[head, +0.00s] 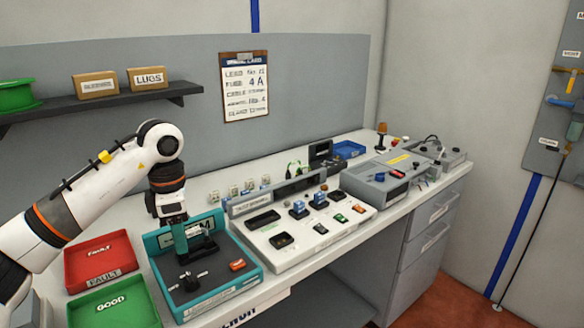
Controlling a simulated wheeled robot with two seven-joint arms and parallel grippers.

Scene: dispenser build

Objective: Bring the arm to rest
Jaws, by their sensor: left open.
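My left arm (108,165) comes in from the left, bends at an orange-banded joint and points down. My left gripper (189,245) is open, low over the teal-framed fixture (222,293) on the bench. Its dark fingers blend with the dark fixture, so I cannot tell whether they touch anything there. My right gripper is not in view.
A red FAULT tray (122,243) and a green GOOD tray (88,316) lie left of the fixture. A white panel (290,249) with several modules stands to its right, then a grey machine (372,190). A dark shelf (110,102) runs above.

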